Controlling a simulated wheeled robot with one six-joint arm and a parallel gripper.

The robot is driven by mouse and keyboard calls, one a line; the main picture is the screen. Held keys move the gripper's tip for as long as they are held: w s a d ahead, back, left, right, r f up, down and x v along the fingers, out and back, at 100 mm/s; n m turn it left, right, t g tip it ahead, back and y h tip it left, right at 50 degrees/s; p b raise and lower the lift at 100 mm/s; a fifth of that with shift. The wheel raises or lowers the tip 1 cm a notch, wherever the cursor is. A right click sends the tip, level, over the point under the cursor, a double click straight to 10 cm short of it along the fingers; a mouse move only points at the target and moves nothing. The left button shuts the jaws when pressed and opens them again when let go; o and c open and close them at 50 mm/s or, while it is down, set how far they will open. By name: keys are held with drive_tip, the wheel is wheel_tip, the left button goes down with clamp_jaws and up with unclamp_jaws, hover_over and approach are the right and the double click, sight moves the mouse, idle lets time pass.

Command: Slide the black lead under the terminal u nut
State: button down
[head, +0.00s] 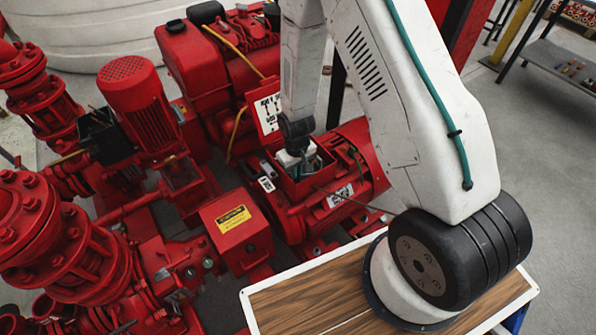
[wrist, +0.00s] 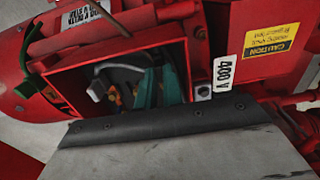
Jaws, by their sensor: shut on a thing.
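The open red terminal box (head: 306,192) sits on top of the red motor. In the wrist view its rim (wrist: 62,76) surrounds a dark inside with small brass-coloured terminal parts (wrist: 112,97). My gripper (wrist: 158,88) reaches into the box with its teal fingers close together. It also shows in the head view (head: 308,152), above the box. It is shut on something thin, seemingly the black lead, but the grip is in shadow. A pale curved lead also shows inside. I cannot tell which terminal is the u nut or how the black lead lies to it.
A 400 V label (wrist: 224,74) is beside the box. A yellow caution label (head: 233,219) marks a red guard nearby. Red pumps and piping (head: 40,220) crowd the left; open floor lies at the right.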

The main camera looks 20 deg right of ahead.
drive_tip(key=shift+w+a, duration=0.15)
drive_tip(key=shift+w, duration=0.45)
drive_tip(key=c, duration=1.1)
unclamp_jaws()
drive_tip(key=shift+c, duration=0.2)
drive_tip(key=shift+r, duration=0.1)
drive_tip(key=shift+r, duration=1.05)
wheel_tip(320, 180, up, 7)
drive_tip(key=shift+f, duration=0.15)
drive_tip(key=s+d+r, duration=0.1)
drive_tip(key=s+r, duration=0.8)
drive_tip(key=r, duration=0.3)
drive_tip(key=s+d+r+m+t, duration=0.1)
drive_tip(key=s+r, duration=0.7)
drive_tip(key=r, duration=0.4)
drive_tip(key=s+d+r+m, duration=0.1)
drive_tip(key=s+r, duration=0.8)
drive_tip(key=r, duration=0.3)
drive_tip(key=shift+s+d, duration=0.3)
drive_tip(key=shift+d, duration=0.05)
